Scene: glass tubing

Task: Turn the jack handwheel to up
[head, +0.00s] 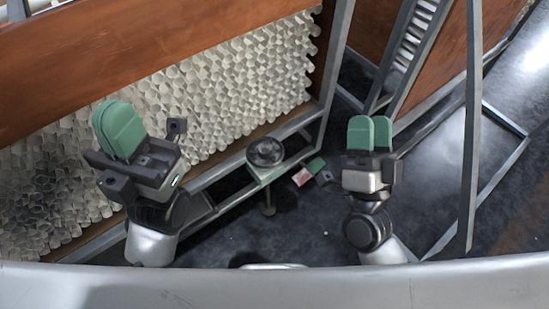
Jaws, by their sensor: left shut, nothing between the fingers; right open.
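The jack handwheel (265,152) is a dark round wheel with spokes. It sits on a pale green plate near the lower edge of the tubing rack, in the middle of the head view. My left gripper (119,128), with green fingers, is shut and empty, raised to the left of the handwheel in front of the glass tubing. My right gripper (369,132), also with green fingers, is open and empty, to the right of the handwheel. Neither gripper touches the handwheel.
A rack of stacked glass tubing (215,85) with brown wooden panels (150,35) fills the left and centre. A metal post (473,130) stands at the right.

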